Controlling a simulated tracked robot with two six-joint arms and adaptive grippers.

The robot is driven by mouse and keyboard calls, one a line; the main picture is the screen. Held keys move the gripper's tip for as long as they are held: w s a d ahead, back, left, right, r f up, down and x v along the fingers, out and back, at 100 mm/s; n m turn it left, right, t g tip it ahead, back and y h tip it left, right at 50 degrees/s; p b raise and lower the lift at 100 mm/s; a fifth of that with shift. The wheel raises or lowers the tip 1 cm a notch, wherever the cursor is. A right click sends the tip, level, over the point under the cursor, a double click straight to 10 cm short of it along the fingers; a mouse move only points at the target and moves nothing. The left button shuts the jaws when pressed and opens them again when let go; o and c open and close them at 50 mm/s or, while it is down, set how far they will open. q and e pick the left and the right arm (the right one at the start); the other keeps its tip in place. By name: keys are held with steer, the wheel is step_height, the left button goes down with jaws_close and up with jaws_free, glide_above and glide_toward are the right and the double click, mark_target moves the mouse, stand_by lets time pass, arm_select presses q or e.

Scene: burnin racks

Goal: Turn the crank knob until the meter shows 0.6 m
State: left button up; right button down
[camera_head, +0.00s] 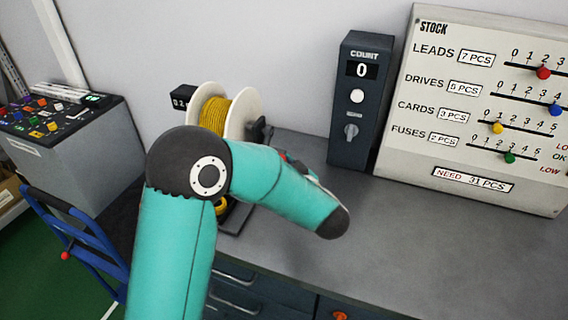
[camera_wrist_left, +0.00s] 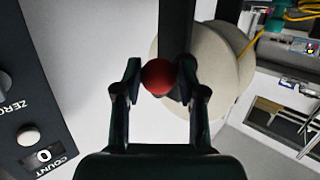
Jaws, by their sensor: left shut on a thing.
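The red crank knob (camera_wrist_left: 158,77) sits between the two fingers of my left gripper (camera_wrist_left: 159,80) in the left wrist view, and the gripper is shut on it. A dark crank bar (camera_wrist_left: 175,25) runs up from beside the knob, in front of the cream spool flange (camera_wrist_left: 232,75). In the head view the spool of yellow cable (camera_head: 214,113) stands on the bench behind my teal left arm, which hides most of the crank and the gripper. The small black meter (camera_head: 182,99) left of the spool reads 0.2; its unit is covered. My right gripper is not in view.
A dark counter box (camera_head: 356,100) showing COUNT 0 stands right of the spool. A white STOCK board (camera_head: 430,120) with coloured sliders is farther right. A grey console (camera_head: 75,150) and a blue cart (camera_head: 85,240) are at left. The right bench top (camera_head: 430,240) is clear.

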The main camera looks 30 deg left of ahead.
arm_select(q)
steer(key=shift+a+r, duration=0.1)
steer(key=shift+r, duration=0.3)
steer(key=shift+s+d+r+p, duration=0.2)
steer(key=shift+s+r+p, duration=0.6)
steer(key=shift+r, duration=0.2)
steer(key=shift+s+d+r+p, duration=0.1)
steer(key=shift+s+r+p, duration=0.05)
steer(key=shift+r+p, duration=0.45)
steer(key=shift+s+d+r+p, duration=0.1)
steer(key=shift+r+p, duration=0.4)
steer(key=shift+r, duration=0.05)
